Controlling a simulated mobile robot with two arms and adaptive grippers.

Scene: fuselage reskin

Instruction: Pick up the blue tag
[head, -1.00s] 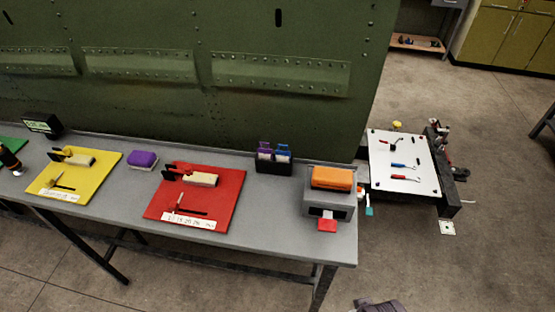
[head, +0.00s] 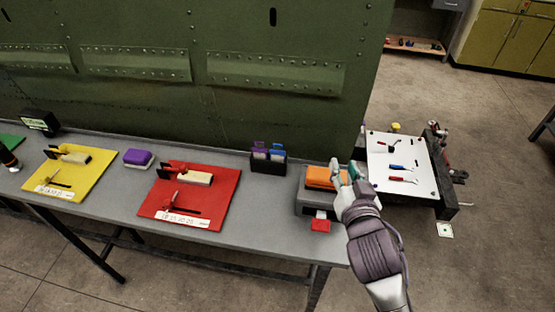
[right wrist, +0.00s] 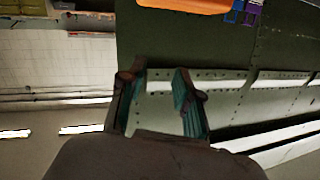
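The blue tag (head: 278,151) stands in a small black holder (head: 268,165) at the back of the bench, beside a purple tag (head: 260,147). My right gripper (head: 347,168) is over the right end of the bench, to the right of the holder and apart from it. Its teal-lined fingers are spread with nothing between them in the right wrist view (right wrist: 159,72). The blue tag also shows at the top right of that view (right wrist: 236,12), beyond the fingers. My left gripper is in no view.
A grey box (head: 313,204) with an orange block (head: 321,177) on top stands by my right gripper, a red tag (head: 320,225) at its front. A red board (head: 222,208) and a yellow board (head: 91,178) lie left. A green panel (head: 180,100) rises behind.

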